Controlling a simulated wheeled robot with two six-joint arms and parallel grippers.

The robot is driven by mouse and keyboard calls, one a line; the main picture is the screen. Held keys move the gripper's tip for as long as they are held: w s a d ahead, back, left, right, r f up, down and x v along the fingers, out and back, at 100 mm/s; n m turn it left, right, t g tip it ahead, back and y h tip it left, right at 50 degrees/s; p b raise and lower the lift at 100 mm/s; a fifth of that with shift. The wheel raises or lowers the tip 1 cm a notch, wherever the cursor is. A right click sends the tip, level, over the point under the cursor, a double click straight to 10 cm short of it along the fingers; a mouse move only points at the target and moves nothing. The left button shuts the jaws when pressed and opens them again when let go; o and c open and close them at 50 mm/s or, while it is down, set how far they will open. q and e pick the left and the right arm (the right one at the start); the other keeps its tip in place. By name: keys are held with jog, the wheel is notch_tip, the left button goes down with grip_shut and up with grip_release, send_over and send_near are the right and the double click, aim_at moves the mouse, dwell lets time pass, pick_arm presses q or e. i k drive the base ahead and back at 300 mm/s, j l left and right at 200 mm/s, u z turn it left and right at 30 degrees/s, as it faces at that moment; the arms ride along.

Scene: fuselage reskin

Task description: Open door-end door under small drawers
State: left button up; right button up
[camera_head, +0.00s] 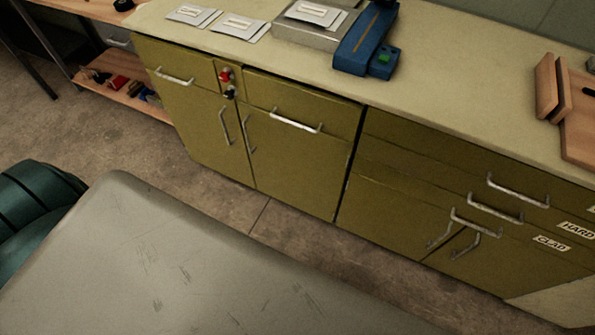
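An olive cabinet runs along the far side in the head view. At its left end, a small drawer (190,66) sits above a left door (202,125) with an upright silver handle (225,126). To its right, a wider drawer (318,107) sits above a second door (300,165), whose handle (248,131) is beside the shared seam. Both doors and both drawers look shut. Farther right are stacked drawers (410,163) and lower doors with handles (440,237), also shut. Neither gripper is in view.
The countertop (440,90) holds a blue device (365,40), pale plates (238,26) and wooden pieces (582,115). A scratched grey surface (160,260) fills the lower left, with bare floor (265,215) between it and the cabinet. A shelf (125,88) stands upper left.

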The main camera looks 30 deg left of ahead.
aim_at(305, 170)
jog(key=j+u, duration=0.1)
jog(key=u, duration=0.6)
